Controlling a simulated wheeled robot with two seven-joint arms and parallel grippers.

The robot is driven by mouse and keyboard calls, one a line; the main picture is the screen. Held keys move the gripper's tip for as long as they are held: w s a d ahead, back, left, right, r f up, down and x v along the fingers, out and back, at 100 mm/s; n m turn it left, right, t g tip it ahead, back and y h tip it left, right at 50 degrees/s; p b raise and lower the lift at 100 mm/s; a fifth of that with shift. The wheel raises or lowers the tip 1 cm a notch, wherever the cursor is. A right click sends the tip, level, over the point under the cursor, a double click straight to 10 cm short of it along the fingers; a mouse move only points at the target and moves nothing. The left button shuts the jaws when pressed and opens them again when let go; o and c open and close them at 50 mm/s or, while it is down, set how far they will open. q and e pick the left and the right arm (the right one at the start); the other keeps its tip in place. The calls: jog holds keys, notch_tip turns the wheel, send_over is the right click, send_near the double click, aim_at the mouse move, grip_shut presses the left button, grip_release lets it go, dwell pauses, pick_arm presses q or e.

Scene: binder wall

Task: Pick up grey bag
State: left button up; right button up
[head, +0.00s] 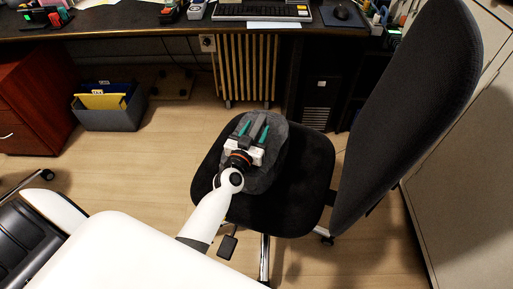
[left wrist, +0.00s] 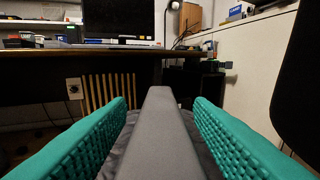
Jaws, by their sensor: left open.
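The grey bag (head: 267,163) sits on the seat of a black office chair (head: 304,190) in the head view. My left gripper (head: 254,131) is over the bag, its green fingers pointing toward the desk. In the left wrist view the fingers (left wrist: 160,135) are open. A grey strap-like bar (left wrist: 160,130), seemingly the bag's handle, stands between them with a gap on each side. The darker fabric of the bag shows below it. My left arm and gripper hide part of the bag in the head view. My right gripper is not in view.
The chair's tall backrest (head: 408,105) rises right of the seat. A dark desk (head: 130,24) with keyboard and mouse runs along the back, with a radiator (head: 246,70) and computer tower (head: 318,92) beneath. A grey file box (head: 108,116) and red-brown drawers (head: 38,100) stand left.

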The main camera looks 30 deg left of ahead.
pick_arm(q)
grip_shut()
jog(key=shift+r, duration=0.15)
dwell(0.4)
